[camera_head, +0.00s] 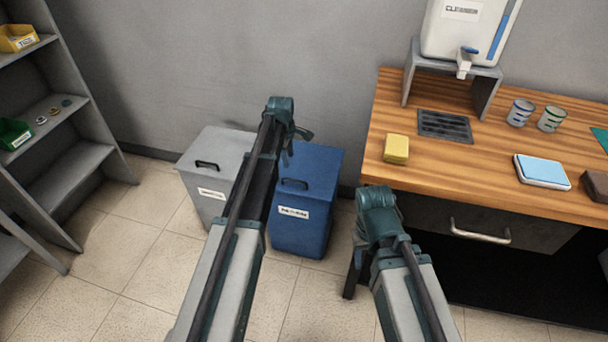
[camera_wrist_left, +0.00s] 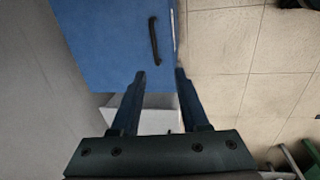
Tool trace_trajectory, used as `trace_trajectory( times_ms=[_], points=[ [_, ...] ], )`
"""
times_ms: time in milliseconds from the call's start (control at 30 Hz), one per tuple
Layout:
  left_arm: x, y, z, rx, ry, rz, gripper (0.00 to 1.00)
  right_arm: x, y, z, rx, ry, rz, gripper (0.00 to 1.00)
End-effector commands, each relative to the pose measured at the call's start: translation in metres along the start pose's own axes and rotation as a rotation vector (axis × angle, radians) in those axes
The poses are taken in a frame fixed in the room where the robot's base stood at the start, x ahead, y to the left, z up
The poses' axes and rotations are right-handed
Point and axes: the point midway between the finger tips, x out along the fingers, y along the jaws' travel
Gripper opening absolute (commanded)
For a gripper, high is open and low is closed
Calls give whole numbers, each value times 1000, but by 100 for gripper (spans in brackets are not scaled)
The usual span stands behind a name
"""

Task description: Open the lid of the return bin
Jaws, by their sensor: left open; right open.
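Two lidded bins stand side by side on the floor against the wall. A blue bin (camera_head: 312,170) has a black bar handle on its lid and a white label on its front. A grey bin (camera_head: 196,176) to its left has a similar handle and label. I cannot read which label says return. Both lids are closed. My left gripper (camera_wrist_left: 160,73) is open and empty. In the left wrist view its fingers point toward the blue lid (camera_wrist_left: 105,40), with the black handle (camera_wrist_left: 153,40) just beyond the fingertips, apart from them.
A wooden workbench (camera_head: 480,165) with a drawer stands right of the bins, carrying a yellow sponge (camera_head: 396,148), cups and a water dispenser (camera_head: 465,30). A grey shelf (camera_head: 70,150) stands at the left. The tiled floor (camera_head: 130,245) in front of the bins is clear.

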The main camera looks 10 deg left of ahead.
Motion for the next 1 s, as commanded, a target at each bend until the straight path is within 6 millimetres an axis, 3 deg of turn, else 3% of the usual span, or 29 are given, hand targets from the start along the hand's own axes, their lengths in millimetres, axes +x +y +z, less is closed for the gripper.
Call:
trace_trajectory(
  times_ms=[100,467,1000],
  points=[
    [6,6,-9,-50,0,7,45,5,0,0,0,0,0,50],
    [15,5,-8,-52,0,7,45,14,-1,-1,0,0,0,50],
    [86,5,-8,-50,1,7,45,83,-8,-5,0,0,0,50]
  ],
)
